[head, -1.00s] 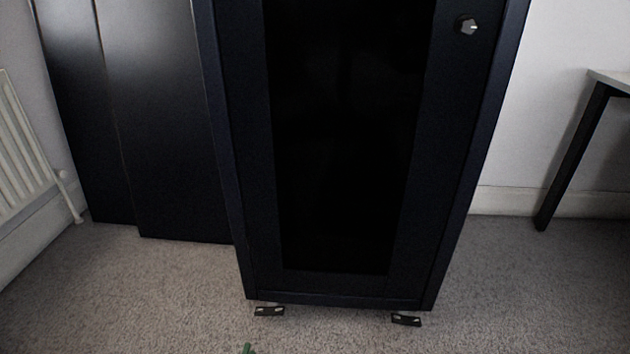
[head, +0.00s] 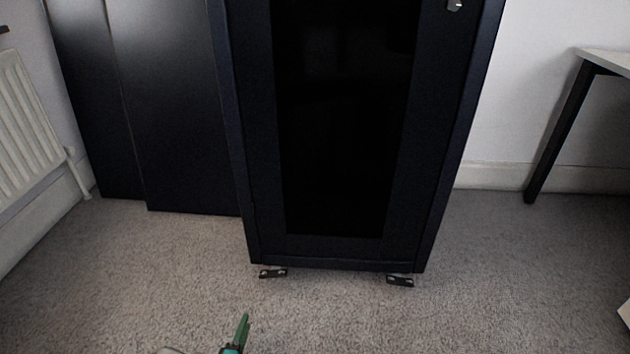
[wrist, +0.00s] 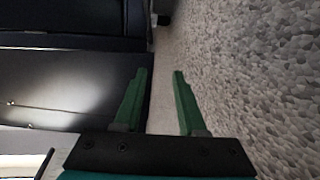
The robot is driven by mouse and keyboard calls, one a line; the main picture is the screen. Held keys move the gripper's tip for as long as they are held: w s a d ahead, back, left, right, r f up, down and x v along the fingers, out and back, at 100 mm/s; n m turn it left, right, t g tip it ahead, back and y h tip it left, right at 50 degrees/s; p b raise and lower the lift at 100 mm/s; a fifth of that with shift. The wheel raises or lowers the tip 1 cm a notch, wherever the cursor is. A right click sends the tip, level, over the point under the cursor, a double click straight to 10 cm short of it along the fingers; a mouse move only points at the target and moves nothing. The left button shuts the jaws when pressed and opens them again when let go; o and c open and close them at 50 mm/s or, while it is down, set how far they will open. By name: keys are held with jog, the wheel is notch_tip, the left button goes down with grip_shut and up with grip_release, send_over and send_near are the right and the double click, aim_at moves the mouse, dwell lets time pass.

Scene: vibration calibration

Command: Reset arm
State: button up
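My gripper (wrist: 160,85) has two green fingers that stand apart in the wrist view, with only carpet showing between them. It holds nothing. In the head view a green finger of my gripper (head: 238,332) shows at the bottom edge, in front of and below the dark cabinet. The rest of the arm is mostly out of the picture there.
A tall dark cabinet (head: 233,130) with a black glass door stands ahead on small feet (head: 400,281). Dark panels (head: 170,120) lean at its left, near a white radiator (head: 25,120). A table (head: 603,62) stands at the right. Carpet in front is clear.

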jog(key=w+a+r+m+g+y+p, duration=0.1)
jog(key=w+r+m+g+p, duration=0.2)
jog(key=r, duration=0.4)
jog(key=w+a+r+m+g+y, duration=0.2)
jog(key=w+r+m+g, duration=0.25)
jog(key=r, duration=0.25)
jog(key=s+d+r+m+g+y+p, duration=0.15)
jog(key=d+r, duration=0.25)
jog(key=r, duration=0.4)
jog(key=s+d+r+m+g+p, duration=0.1)
jog(key=s+d+r+g+p, duration=0.1)
jog(key=d+r, duration=0.5)
jog(key=s+d+r+m+g+p, duration=0.2)
jog(key=s+d+r+m+g, duration=0.1)
jog(key=s+d+r, duration=1)
jog(key=s+d+r+m+g+h+p, duration=0.1)
jog(key=s+d+r+m+g, duration=0.1)
jog(key=s+d+r, duration=0.2)
jog(key=s+d+r+m+g+h+p, duration=0.1)
jog(key=s+d+r, duration=0.3)
jog(key=s+d, duration=0.6)
jog(key=s+m+g+h, duration=0.1)
jog(key=s, duration=0.6)
jog(key=shift+d+r, duration=0.3)
jog(key=shift+d, duration=0.05)
jog(key=shift+w, duration=0.1)
